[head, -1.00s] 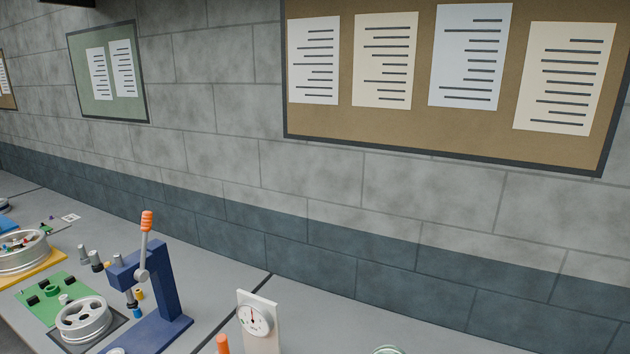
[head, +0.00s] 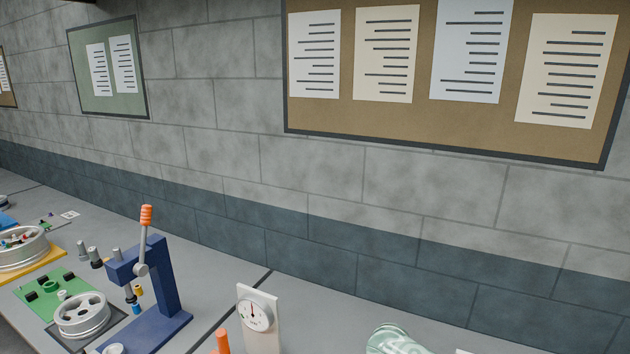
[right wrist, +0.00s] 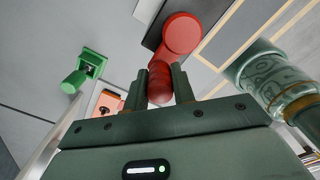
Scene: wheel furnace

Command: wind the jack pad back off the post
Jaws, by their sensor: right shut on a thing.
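In the right wrist view my right gripper (right wrist: 160,72) is shut on the ribbed red grip (right wrist: 160,84) of a crank. The grip sits between the two dark fingers. The red crank's round end (right wrist: 183,33) lies just beyond the fingertips, over a dark part. I cannot make out the jack pad or the post for certain in either view.
A green fitting (right wrist: 90,66) and an orange-red block (right wrist: 107,102) are left of my fingers. In the head view, a blue press (head: 165,285), a silver wheel (head: 82,316) and a white dial gauge (head: 256,316) stand on the grey bench. The wall lies behind.

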